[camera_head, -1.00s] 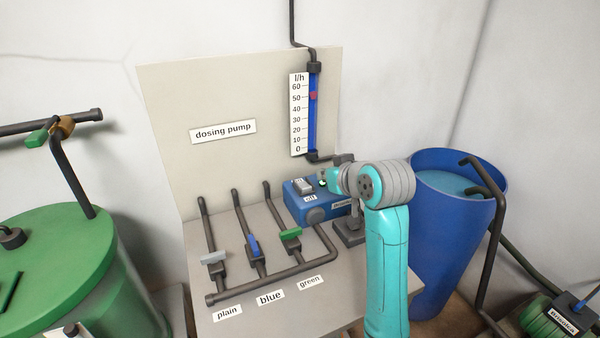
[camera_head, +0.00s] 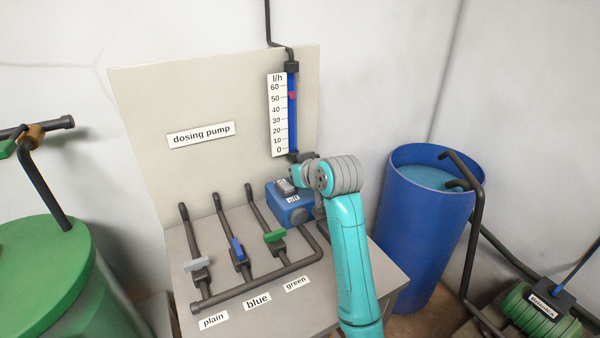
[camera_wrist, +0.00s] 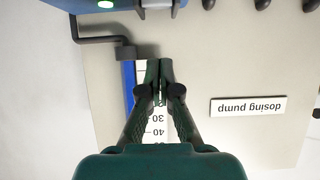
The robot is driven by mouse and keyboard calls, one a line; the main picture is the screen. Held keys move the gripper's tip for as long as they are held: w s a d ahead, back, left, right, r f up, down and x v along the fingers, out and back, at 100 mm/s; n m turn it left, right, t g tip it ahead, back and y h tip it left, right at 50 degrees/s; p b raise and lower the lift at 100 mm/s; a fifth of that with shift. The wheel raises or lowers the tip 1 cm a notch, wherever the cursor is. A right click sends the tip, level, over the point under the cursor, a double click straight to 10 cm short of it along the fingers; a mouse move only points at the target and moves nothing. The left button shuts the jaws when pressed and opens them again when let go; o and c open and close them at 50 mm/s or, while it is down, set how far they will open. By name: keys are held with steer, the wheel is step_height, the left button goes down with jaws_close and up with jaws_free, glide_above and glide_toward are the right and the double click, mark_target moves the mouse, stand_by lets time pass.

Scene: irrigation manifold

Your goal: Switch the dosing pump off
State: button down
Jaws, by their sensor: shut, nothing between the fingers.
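The dosing pump (camera_head: 292,209) is a blue box at the back of the bench, with a grey rocker switch (camera_head: 286,187) on top and small labels by it. In the wrist view, which is upside down, the pump's blue edge (camera_wrist: 60,5) shows at the top with a lit green lamp (camera_wrist: 105,4) and a grey part of the switch (camera_wrist: 158,5). My gripper (camera_wrist: 158,66) is shut and empty, apart from the switch, in front of the back panel and flow gauge. In the head view my arm hides the gripper and the pump's right side.
The flow gauge (camera_head: 292,110) has a red float a little above 50. Three pipes with grey, blue (camera_head: 238,249) and green valve handles (camera_head: 275,236) stand left of the pump. A blue barrel (camera_head: 420,240) stands to the right, a green tank (camera_head: 45,280) to the left.

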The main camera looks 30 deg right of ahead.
mark_target(286, 186)
steer(key=f, duration=0.1)
steer(key=w+f, duration=0.1)
steer(key=f, duration=0.1)
steer(key=shift+w+f, duration=0.1)
steer(key=shift+w, duration=0.1)
steer(key=shift+s+f, duration=0.2)
steer(key=shift+f, duration=0.7)
steer(key=shift+f, duration=0.1)
steer(key=shift+s+f, duration=0.15)
steer(key=shift+f, duration=0.2)
steer(key=shift+r, duration=0.85)
